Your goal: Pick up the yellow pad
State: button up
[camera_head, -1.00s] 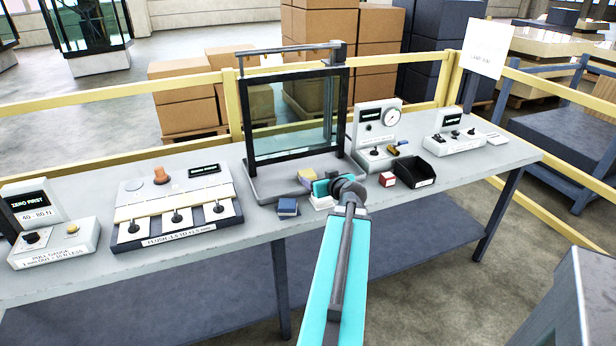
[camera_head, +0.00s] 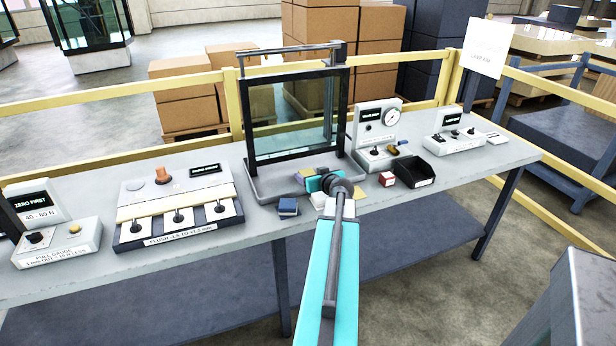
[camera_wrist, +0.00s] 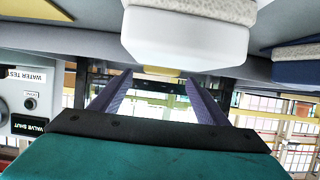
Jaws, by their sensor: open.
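The yellow pad (camera_head: 302,174) lies on the bench at the foot of the framed glass panel, partly hidden by my gripper in the head view. In the wrist view, a thin yellow strip (camera_wrist: 160,71), seemingly this pad, shows beyond the fingertips, below a white block in the picture. My gripper (camera_wrist: 159,79) is open with nothing between its fingers. In the head view my gripper (camera_head: 316,182) is low over the bench, right beside the pad; its fingertips are hard to make out, and I cannot tell whether they touch it.
A white block (camera_wrist: 188,38) is close to the fingers. A blue block (camera_head: 288,207) lies to the left. A red-and-white box (camera_head: 387,179) and a black bin (camera_head: 415,171) stand to the right. The glass panel's dark frame (camera_head: 250,125) rises behind.

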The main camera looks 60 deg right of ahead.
aim_at(307, 172)
jog(key=shift+w+d, duration=0.1)
jog(key=shift+w+d+f+p, duration=0.2)
jog(key=shift+w+d+p, duration=0.1)
jog(key=shift+w+p, duration=0.1)
jog(key=shift+p+x, duration=0.65)
jog(key=shift+x, duration=1.3)
jog(key=shift+f, duration=0.1)
jog(key=c, duration=1.1)
jog(key=shift+c, duration=0.2)
jog(key=shift+r+b, duration=0.4)
jog(key=shift+r, duration=1.05)
jog(key=s+b, duration=0.1)
jog(key=s, duration=0.4)
jog(key=s+a+r+b, duration=0.1)
jog(key=s+b, duration=0.1)
jog(key=s, duration=0.3)
jog(key=s+r+b, duration=0.1)
jog(key=s, duration=0.5)
jog(key=shift+a+r, duration=0.1)
jog(key=shift+a, duration=0.1)
